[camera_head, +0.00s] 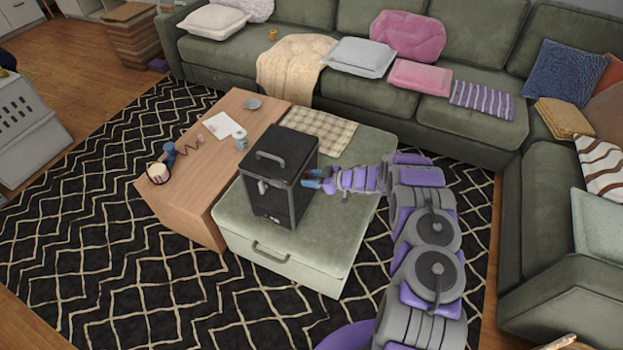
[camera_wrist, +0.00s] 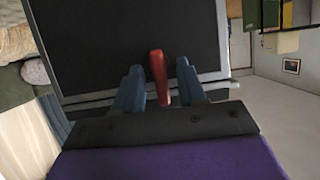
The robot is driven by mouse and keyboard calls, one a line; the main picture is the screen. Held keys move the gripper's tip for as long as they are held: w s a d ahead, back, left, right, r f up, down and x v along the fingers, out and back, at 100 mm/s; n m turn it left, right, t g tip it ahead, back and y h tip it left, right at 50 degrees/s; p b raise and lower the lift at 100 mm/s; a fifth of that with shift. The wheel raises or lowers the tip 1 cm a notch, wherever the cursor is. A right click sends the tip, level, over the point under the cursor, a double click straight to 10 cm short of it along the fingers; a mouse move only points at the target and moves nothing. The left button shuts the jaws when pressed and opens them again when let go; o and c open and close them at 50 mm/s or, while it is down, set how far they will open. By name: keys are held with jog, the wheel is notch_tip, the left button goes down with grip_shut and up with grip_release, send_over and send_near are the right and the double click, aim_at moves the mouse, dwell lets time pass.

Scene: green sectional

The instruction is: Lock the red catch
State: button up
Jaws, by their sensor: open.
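A black box (camera_head: 279,190) with a handle on its lid (camera_head: 271,160) stands upright on the green ottoman. In the wrist view its dark panel (camera_wrist: 125,40) fills the upper middle. The red catch (camera_wrist: 157,75) stands out near the edge of that panel, close to the seam. My gripper (camera_wrist: 158,80) is open, with one blue finger on each side of the red catch. A gap shows on both sides, so the fingers look apart from it. In the head view my gripper (camera_head: 318,179) is at the right side of the box, and the catch is mostly hidden.
The green ottoman (camera_head: 335,235) bears the box and a plaid cloth (camera_head: 320,128). A wooden table (camera_head: 200,190) to its left carries a cup (camera_head: 158,173), a can (camera_head: 240,140) and a blue item (camera_head: 169,152). A green sectional (camera_head: 400,100) runs behind and right.

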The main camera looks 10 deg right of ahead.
jog(key=p+v, duration=0.3)
jog(key=v, duration=1.4)
jog(key=shift+d, duration=0.2)
jog(key=shift+s+f, duration=0.1)
